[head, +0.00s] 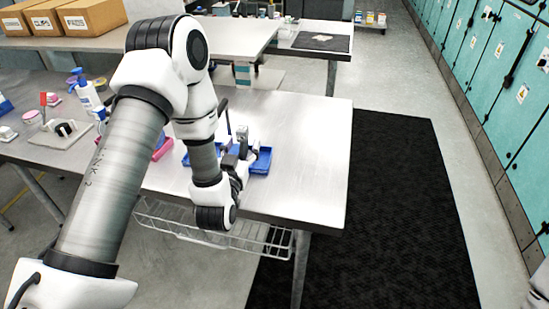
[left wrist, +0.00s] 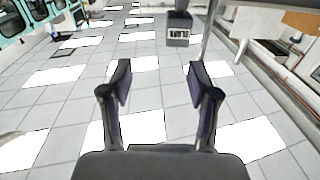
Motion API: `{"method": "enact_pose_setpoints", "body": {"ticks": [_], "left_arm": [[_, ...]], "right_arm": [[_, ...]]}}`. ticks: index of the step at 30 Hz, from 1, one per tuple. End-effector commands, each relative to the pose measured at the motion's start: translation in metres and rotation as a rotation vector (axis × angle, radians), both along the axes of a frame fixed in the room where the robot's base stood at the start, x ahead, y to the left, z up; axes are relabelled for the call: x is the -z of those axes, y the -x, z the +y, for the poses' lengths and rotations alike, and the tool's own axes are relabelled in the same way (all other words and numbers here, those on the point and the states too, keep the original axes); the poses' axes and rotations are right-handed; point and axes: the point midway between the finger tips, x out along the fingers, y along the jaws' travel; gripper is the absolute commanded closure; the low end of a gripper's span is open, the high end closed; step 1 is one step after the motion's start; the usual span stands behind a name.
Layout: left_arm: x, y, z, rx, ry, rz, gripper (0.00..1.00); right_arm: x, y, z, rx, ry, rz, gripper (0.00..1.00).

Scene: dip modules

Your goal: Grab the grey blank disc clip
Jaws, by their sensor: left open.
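My left gripper (head: 238,155) is over the work table, in front of blue trays (head: 263,160). In the left wrist view its two fingers (left wrist: 160,85) stand wide apart with nothing between them. That view faces a pale tiled surface with bright white panels, and no clip shows there. I cannot pick out the grey blank disc clip for certain. A small grey upright shape shows by the gripper and the blue trays, too small to tell what it is. My left arm hides part of the table. My right gripper is not in view.
The metal work table (head: 305,120) is bare at its right side. A white bottle (head: 88,97) and a pale board (head: 60,134) with a dark part stand at the left. A wire basket (head: 215,232) hangs under the front edge. Cardboard boxes (head: 90,17) sit behind.

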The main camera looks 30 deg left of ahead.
Motion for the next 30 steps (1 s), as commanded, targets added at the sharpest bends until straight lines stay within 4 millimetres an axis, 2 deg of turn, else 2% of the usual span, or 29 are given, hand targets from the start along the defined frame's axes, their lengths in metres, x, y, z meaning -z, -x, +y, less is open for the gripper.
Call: {"method": "enact_pose_setpoints", "body": {"ticks": [2,5,14,18,25,29,30], "left_arm": [[0.007,0.002,0.006,-0.015,0.010,0.004,0.40],[0.007,-0.005,0.009,-0.016,0.010,0.005,0.40],[0.002,-0.049,0.024,-0.015,0.008,0.005,0.40],[0.006,-0.068,0.031,-0.015,0.009,0.005,0.40],[0.008,-0.071,0.032,-0.014,0.010,0.007,0.40],[0.008,-0.071,0.031,-0.014,0.010,0.007,0.86],[0.008,-0.071,0.031,-0.014,0.010,0.007,1.00]], "right_arm": [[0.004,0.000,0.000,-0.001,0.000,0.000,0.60],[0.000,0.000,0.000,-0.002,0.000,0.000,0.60],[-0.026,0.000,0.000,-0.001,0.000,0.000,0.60],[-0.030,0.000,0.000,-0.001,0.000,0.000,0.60],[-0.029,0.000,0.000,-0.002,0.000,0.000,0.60],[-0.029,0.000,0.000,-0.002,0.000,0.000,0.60],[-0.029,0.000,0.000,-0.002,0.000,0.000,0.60]]}}
